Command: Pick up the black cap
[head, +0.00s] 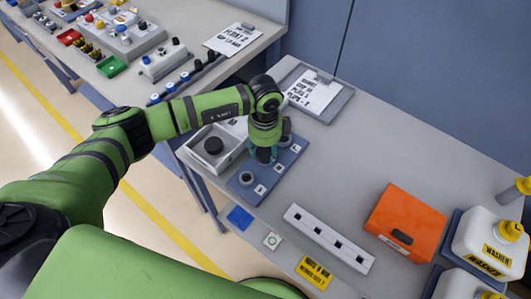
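A round black cap (213,145) lies in a small white tray (196,158) at the left end of the near table. My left gripper (264,156) points down over a blue board (275,178), just right of the tray. The cap is apart from the gripper. The fingers are small and dark, and I cannot tell whether they are open or hold something. A grey round fitting (246,178) sits on the board left of the gripper, and another dark round part (287,125) shows partly behind it. My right gripper is not in view.
An orange box (405,222) and white washer jugs (490,245) stand on the right. A white strip with dark holes (328,239) lies in front. A grey tray with a paper sheet (315,92) is at the back. The table's middle is clear.

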